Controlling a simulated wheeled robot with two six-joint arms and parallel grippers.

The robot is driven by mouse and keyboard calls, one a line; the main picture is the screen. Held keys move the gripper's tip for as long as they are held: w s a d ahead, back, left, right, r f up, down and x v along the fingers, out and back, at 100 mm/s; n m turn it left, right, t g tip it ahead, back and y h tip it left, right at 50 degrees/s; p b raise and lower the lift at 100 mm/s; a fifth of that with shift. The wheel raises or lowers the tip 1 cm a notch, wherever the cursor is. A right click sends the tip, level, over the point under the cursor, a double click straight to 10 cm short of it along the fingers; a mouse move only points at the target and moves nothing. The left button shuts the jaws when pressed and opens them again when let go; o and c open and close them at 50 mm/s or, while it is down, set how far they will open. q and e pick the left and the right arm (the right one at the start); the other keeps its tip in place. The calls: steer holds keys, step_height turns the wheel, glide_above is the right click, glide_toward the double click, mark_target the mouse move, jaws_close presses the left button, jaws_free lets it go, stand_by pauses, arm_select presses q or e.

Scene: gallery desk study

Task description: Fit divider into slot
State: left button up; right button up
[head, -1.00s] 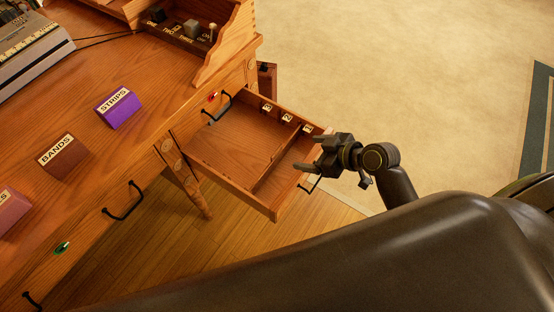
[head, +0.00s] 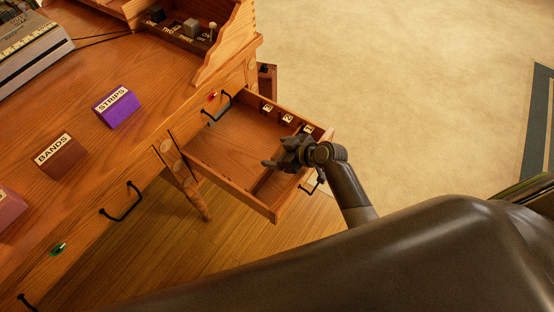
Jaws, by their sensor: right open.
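The open wooden drawer (head: 235,184) sticks out from the desk's side. A thin wooden divider (head: 261,184) stands in it, running across its right part; my right gripper hides much of it. My right gripper (head: 275,152) is open over the drawer's right part, its fingers pointing left, close to the divider. I cannot tell whether it touches the divider. Small white labels (head: 287,118) mark the drawer's back wall; slots are too small to make out. My left gripper is not in view.
The desk top holds a purple STRIPS block (head: 117,108), a brown BANDS block (head: 61,157) and a raised wooden organiser (head: 228,45). Black handles (head: 122,203) stick out from the desk front. The pale floor right of the drawer is clear.

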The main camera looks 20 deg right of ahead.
steer(key=shift+x, duration=1.3)
steer(key=shift+f, duration=0.1)
steer(key=c, duration=1.1)
